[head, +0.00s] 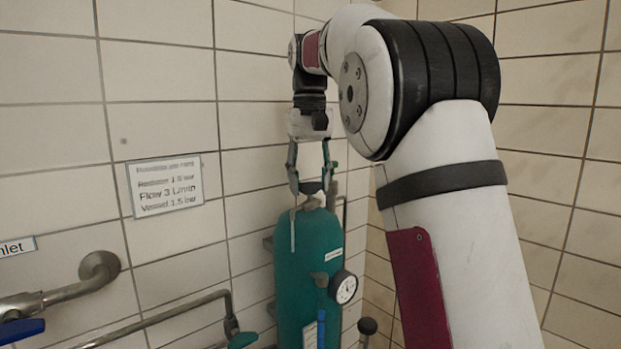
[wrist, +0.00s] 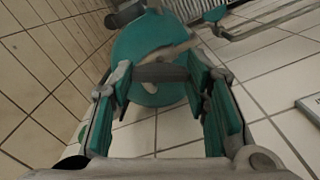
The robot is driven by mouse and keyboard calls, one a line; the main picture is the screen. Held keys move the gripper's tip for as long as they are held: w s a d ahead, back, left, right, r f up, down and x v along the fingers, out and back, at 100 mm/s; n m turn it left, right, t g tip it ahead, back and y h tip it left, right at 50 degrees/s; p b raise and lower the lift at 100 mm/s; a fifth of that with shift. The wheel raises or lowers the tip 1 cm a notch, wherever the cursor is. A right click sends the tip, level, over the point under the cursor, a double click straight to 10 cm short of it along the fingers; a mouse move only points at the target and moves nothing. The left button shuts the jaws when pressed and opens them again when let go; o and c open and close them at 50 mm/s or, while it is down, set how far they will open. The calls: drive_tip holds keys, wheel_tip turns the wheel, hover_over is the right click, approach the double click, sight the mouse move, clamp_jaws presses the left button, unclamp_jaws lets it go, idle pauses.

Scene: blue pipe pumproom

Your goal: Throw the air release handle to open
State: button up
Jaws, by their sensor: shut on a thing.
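The teal vessel (head: 308,255) stands upright near the tiled corner in the head view. Its rounded top also shows in the wrist view (wrist: 150,45). My gripper (head: 311,184) points down just above the vessel's top. Its two fingers are shut on a dark grey bar, which I take for the air release handle (head: 312,188). In the wrist view the handle (wrist: 160,73) spans crosswise between the two teal-padded fingers. The fingertips partly hide its ends. How far it is turned cannot be told.
A pressure gauge (head: 344,287) sits on the vessel's front right. A white sign (head: 165,185) hangs on the left wall. A grey pipe (head: 165,318) runs along the lower left, with blue (head: 20,331) and teal (head: 243,340) handles near it. Tiled walls close in behind the vessel.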

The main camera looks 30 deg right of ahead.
drive_tip(key=n, duration=0.5)
drive_tip(key=shift+n, duration=0.3)
idle(0.4)
drive_tip(key=o, duration=1.2)
drive_tip(key=shift+c, duration=0.2)
drive_tip(key=shift+r, duration=0.1)
wheel_tip(320, 180, up, 6)
drive_tip(key=shift+w+r, duration=0.1)
drive_tip(key=shift+r, duration=0.5)
